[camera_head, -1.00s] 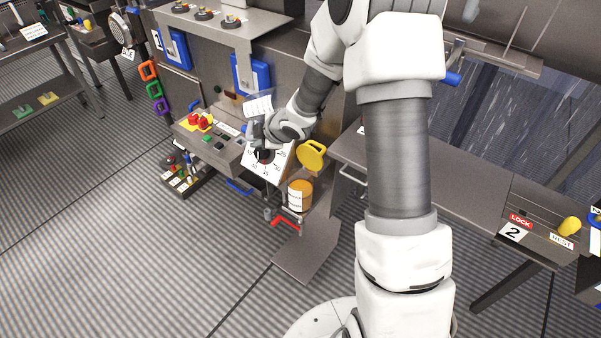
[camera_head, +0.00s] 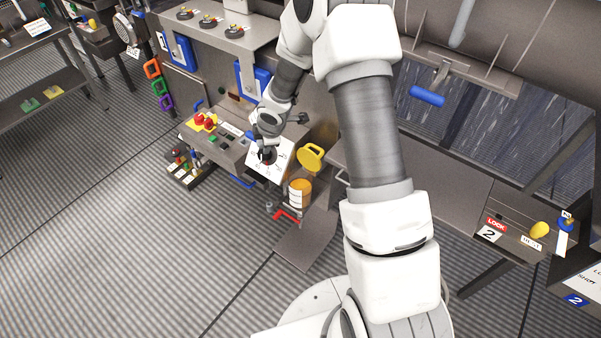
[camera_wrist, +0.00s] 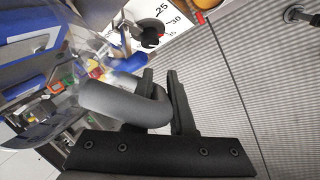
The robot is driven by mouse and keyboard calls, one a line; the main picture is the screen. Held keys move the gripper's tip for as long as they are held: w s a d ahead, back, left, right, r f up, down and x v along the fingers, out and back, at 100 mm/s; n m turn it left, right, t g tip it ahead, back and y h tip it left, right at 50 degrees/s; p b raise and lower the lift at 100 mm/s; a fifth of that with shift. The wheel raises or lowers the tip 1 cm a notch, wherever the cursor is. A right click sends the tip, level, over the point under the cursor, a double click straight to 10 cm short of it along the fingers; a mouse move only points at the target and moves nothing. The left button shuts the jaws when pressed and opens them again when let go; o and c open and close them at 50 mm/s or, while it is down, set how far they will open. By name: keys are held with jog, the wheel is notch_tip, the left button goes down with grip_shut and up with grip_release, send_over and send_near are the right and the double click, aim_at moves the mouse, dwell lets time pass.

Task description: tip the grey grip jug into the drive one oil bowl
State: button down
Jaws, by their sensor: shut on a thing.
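In the wrist view my gripper (camera_wrist: 168,98) is shut on the grey curved handle (camera_wrist: 125,103) of the grip jug. The jug's clear body (camera_wrist: 40,112) shows partly at the left, blurred against the background. In the head view my gripper (camera_head: 268,128) is in front of the machine panel, above and left of a labelled container with amber contents (camera_head: 299,192), which looks like the oil bowl. A yellow lid (camera_head: 311,157) stands raised behind it. The jug is not clearly visible in the head view, and I cannot tell its tilt.
A white dial card (camera_head: 268,160) with a black pointer is just below my gripper. A red handle (camera_head: 287,215) is under the amber container. The striped floor in front is clear.

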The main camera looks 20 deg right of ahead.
jog(key=shift+w+a+g+h+p, duration=0.2)
jog(key=shift+g+h+p, duration=0.5)
jog(key=shift+p, duration=0.55)
jog(key=r+g+h+p, duration=0.1)
jog(key=p, duration=0.2)
jog(key=shift+a, duration=0.15)
jog(key=shift+f+g+h, duration=0.2)
jog(key=shift+g+h, duration=0.1)
jog(key=shift+w+a+f+g+h+p, duration=0.1)
jog(key=shift+w+g+h+p, duration=0.05)
jog(key=shift+g+h+p, duration=0.2)
jog(key=shift+r+g+h+p, duration=0.45)
jog(key=shift+r+g+h, duration=0.3)
jog(key=shift+h, duration=0.1)
jog(key=s+d+r+m+g+y, duration=0.2)
jog(key=s+r+m, duration=0.4)
jog(key=s+m, duration=0.1)
jog(key=s+d+r+m+g+y, duration=0.2)
jog(key=s+r+m, duration=0.3)
jog(key=m, duration=0.5)
jog(key=shift+s+d+r+g, duration=0.3)
jog(key=shift+s+d+r, duration=0.1)
jog(key=shift+s, duration=0.75)
